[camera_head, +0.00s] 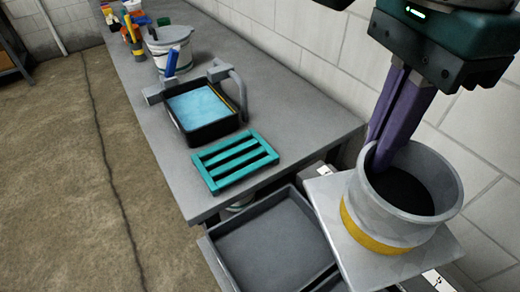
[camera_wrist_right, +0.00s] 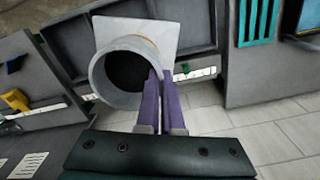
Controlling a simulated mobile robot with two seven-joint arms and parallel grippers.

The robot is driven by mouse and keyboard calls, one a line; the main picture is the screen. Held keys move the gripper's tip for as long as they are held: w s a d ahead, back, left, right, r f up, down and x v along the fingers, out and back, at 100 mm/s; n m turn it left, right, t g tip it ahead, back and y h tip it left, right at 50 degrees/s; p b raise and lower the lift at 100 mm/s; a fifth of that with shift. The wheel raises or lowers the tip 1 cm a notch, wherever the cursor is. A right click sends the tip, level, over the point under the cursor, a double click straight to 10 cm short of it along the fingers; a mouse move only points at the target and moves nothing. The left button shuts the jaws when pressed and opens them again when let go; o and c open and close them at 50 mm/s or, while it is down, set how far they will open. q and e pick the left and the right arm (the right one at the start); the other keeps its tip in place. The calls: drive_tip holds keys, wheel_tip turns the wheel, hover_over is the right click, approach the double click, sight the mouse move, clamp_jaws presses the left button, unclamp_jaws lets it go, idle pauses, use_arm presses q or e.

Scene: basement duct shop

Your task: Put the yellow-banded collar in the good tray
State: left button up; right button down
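The yellow-banded collar (camera_head: 405,190) is a grey round sleeve on a square plate, with a yellow band near its base. It also shows in the right wrist view (camera_wrist_right: 112,80). My right gripper (camera_head: 384,150) has its purple fingers closed across the collar's rim. The collar is held roughly upright above the tray area. A grey open tray (camera_head: 250,246) lies below and left of it and looks empty where visible. The collar's plate hides part of the trays. I cannot read which tray is the good one. My left gripper is out of view.
A grey bench (camera_head: 300,118) holds a teal slatted rack (camera_head: 234,160), a black bin with blue contents (camera_head: 201,109) and a white bucket (camera_head: 168,48). Several bottles stand farther back. A block wall (camera_head: 480,120) runs along the right. Open concrete floor (camera_head: 60,180) lies left.

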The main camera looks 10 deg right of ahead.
drive_tip(key=w+a+f+m+b, duration=0.1)
drive_tip(key=w+f+m+b, duration=0.1)
drive_tip(key=f+m+b, duration=0.8)
drive_tip(key=w+a+f+m+b, duration=0.1)
drive_tip(key=w+f+m+b, duration=0.1)
drive_tip(key=f+m+b, duration=0.9)
drive_tip(key=w+a+f+m+b, duration=0.1)
drive_tip(key=w+f+m+b, duration=0.1)
drive_tip(key=f+m+b, duration=0.9)
drive_tip(key=shift+w+a+f+b, duration=0.1)
drive_tip(key=shift+f+b, duration=0.45)
drive_tip(key=shift+f, duration=1.2)
drive_tip(key=shift+w+a+f+b, duration=0.15)
drive_tip(key=shift+f+b, duration=0.45)
drive_tip(key=shift+f, duration=1.1)
drive_tip(key=shift+w+d+f+b, duration=0.1)
drive_tip(key=shift+f+b, duration=0.45)
drive_tip(key=shift+f, duration=1.2)
drive_tip(key=shift+f, duration=0.15)
drive_tip(key=c, duration=1.1)
unclamp_jaws()
